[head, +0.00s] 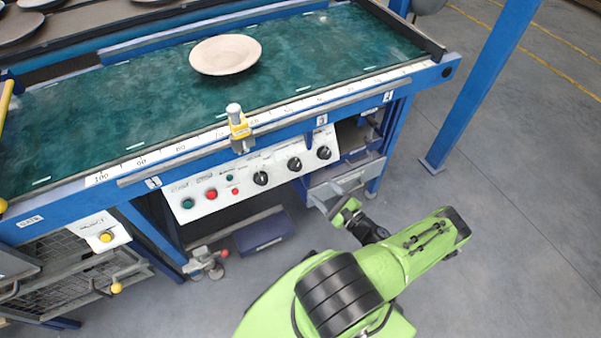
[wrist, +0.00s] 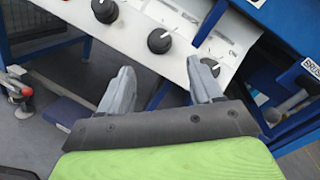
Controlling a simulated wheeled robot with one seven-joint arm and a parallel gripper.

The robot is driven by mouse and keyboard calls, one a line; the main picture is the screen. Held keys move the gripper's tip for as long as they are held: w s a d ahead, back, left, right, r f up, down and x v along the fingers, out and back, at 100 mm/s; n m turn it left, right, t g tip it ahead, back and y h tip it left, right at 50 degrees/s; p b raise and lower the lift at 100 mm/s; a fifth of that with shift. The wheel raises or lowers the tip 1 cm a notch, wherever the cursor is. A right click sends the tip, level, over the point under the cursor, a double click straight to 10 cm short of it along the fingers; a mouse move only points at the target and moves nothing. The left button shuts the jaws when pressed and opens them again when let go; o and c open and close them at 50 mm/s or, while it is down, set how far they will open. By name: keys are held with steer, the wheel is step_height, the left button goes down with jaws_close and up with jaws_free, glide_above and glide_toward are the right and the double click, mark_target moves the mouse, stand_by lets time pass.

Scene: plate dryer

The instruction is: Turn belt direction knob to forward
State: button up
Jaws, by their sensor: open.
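The white control panel (head: 250,175) under the belt's front edge carries three black knobs in a row: a left knob (head: 261,178), a middle knob (head: 294,164) and a right knob (head: 324,152). Their labels are too small to read, so I cannot tell which sets belt direction. My gripper (head: 333,207) is in front of and below the panel's right end. In the wrist view my gripper (wrist: 159,67) is open and empty. The middle knob (wrist: 159,40) shows beyond the gap between the fingers. The right knob (wrist: 210,66) is partly hidden by the right finger.
The green belt (head: 140,95) bears a pale plate (head: 225,55). A yellow-and-grey sensor (head: 239,130) sticks out above the panel. Green and red buttons (head: 211,194) lie left of the knobs. A blue leg (head: 480,85) stands at right; the floor there is clear.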

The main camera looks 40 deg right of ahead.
mark_target(299, 167)
steer(key=w+b, duration=0.1)
steer(key=w, duration=0.4)
steer(key=w+b, duration=0.1)
steer(key=w, duration=0.5)
steer(key=shift+d, duration=0.2)
steer(key=shift+s, duration=0.1)
steer(key=c, duration=1.1)
steer(key=shift+o, duration=0.2)
steer(key=shift+n+y, duration=0.3)
steer(key=shift+n, duration=0.2)
steer(key=n+y, duration=0.1)
steer(key=n, duration=0.1)
steer(key=n+g+y, duration=0.1)
steer(key=n, duration=0.2)
steer(key=shift+d+r+n+g+y, duration=0.2)
steer(key=shift+d+n+g+y, duration=0.1)
steer(key=shift+n+g+y, duration=0.1)
steer(key=n+g, duration=0.1)
steer(key=n, duration=0.1)
steer(key=n+g+y, duration=0.1)
steer(key=n, duration=0.1)
steer(key=n+g, duration=0.1)
steer(key=n, duration=0.1)
steer(key=shift+d+r+n+g+y+p, duration=0.15)
steer(key=shift+r+n+g+y+p, duration=0.15)
steer(key=shift+n+y, duration=0.1)
steer(key=o, duration=1.1)
steer(key=shift+c, duration=0.2)
